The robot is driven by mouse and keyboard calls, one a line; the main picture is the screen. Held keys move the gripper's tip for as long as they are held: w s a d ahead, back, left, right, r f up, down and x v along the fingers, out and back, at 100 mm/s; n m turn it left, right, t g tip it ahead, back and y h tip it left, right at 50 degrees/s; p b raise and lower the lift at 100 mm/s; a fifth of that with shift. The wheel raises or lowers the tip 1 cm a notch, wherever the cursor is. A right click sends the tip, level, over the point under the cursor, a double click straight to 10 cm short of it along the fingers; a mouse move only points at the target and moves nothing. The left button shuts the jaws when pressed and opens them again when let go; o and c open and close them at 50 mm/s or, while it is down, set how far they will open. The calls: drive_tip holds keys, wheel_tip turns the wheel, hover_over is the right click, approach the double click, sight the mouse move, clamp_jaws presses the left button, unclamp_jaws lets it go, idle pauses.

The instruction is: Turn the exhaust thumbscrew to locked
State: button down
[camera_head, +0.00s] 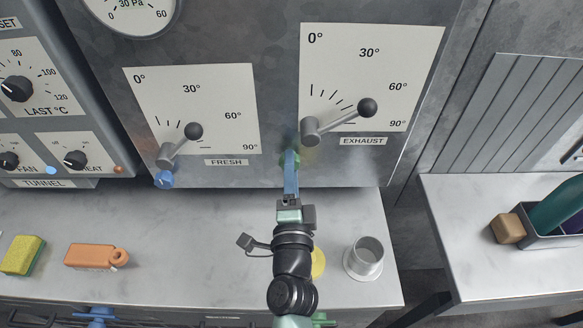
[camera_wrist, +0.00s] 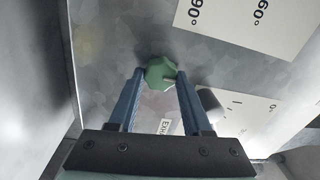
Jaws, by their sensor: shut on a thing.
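The exhaust thumbscrew is a green lobed knob (camera_wrist: 160,71) on the grey metal panel, with a pale line pointing right in the wrist view. In the head view it is mostly hidden behind my gripper (camera_head: 290,160), left of and below the EXHAUST label (camera_head: 362,141). My gripper's blue fingers (camera_wrist: 160,84) stand on either side of the knob and are shut on it. The exhaust lever (camera_head: 338,121) with its dark ball end points up and right on its dial plate (camera_head: 345,60). Whether the thumbscrew is locked cannot be told.
The fresh lever (camera_head: 181,144) and a blue knob (camera_head: 165,179) are to the left. On the counter (camera_head: 190,225) lie a sponge (camera_head: 22,255) and an orange object (camera_head: 97,256); a metal cup (camera_head: 365,258) stands right of my arm. A gap separates the right-hand table (camera_head: 470,255).

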idle(0.3)
drive_tip(key=shift+c, duration=1.7)
unclamp_jaws()
drive_tip(key=s+b, duration=0.3)
drive_tip(key=s, duration=1)
drive_tip(key=shift+f, duration=0.45)
